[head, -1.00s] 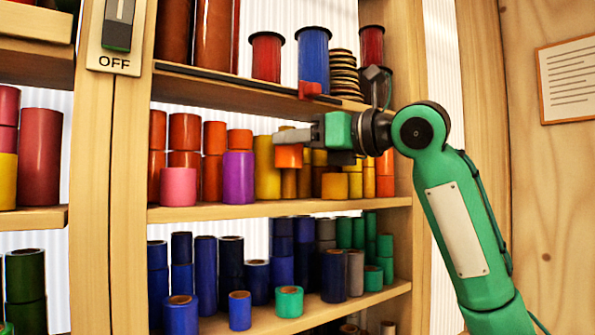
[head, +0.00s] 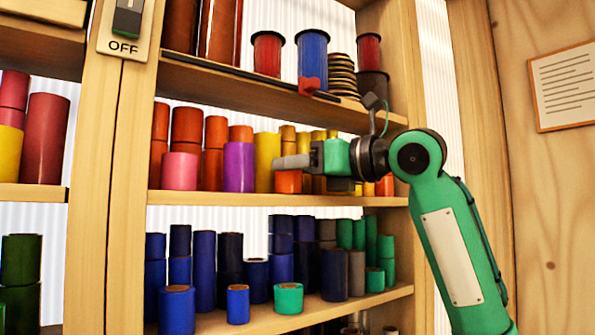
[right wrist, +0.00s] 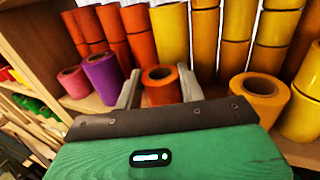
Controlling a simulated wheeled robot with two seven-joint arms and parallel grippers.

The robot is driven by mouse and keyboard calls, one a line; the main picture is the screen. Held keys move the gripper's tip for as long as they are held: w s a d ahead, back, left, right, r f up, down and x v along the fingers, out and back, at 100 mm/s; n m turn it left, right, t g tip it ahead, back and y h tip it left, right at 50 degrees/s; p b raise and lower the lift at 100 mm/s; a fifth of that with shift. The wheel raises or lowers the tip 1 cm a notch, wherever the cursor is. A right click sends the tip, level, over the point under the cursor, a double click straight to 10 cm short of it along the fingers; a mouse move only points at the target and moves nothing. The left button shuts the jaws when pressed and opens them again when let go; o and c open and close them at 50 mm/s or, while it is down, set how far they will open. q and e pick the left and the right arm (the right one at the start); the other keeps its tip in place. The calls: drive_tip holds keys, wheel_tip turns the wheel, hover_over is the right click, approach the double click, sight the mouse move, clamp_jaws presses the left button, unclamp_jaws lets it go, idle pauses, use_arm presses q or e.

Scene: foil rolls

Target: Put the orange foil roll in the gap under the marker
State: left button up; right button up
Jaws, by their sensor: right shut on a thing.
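The orange foil roll (head: 288,182) is upright in my right gripper (head: 292,163), low over the front of the middle shelf. In the right wrist view the orange roll (right wrist: 160,88) sits between the two grey fingers, which are shut on it. Whether its base touches the shelf I cannot tell. The red marker (head: 309,86) is clipped on the rail of the shelf above, a little right of the roll in the head view. My gripper and arm hide part of the row below the marker. My left gripper is not in view.
A purple roll (head: 239,167) and a tall yellow roll (head: 267,158) stand left of the held roll. Yellow-orange stacks (right wrist: 235,40) stand behind it, and a short yellow roll (right wrist: 260,95) stands to its right. The middle shelf (head: 220,199) has a bare front strip.

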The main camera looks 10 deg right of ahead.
drive_tip(key=shift+s+f, duration=0.1)
drive_tip(key=shift+f, duration=0.05)
drive_tip(key=o, duration=1)
drive_tip(key=shift+r, duration=0.25)
drive_tip(key=v, duration=1.2)
drive_tip(key=shift+b, duration=0.4)
drive_tip(key=shift+f, duration=0.1)
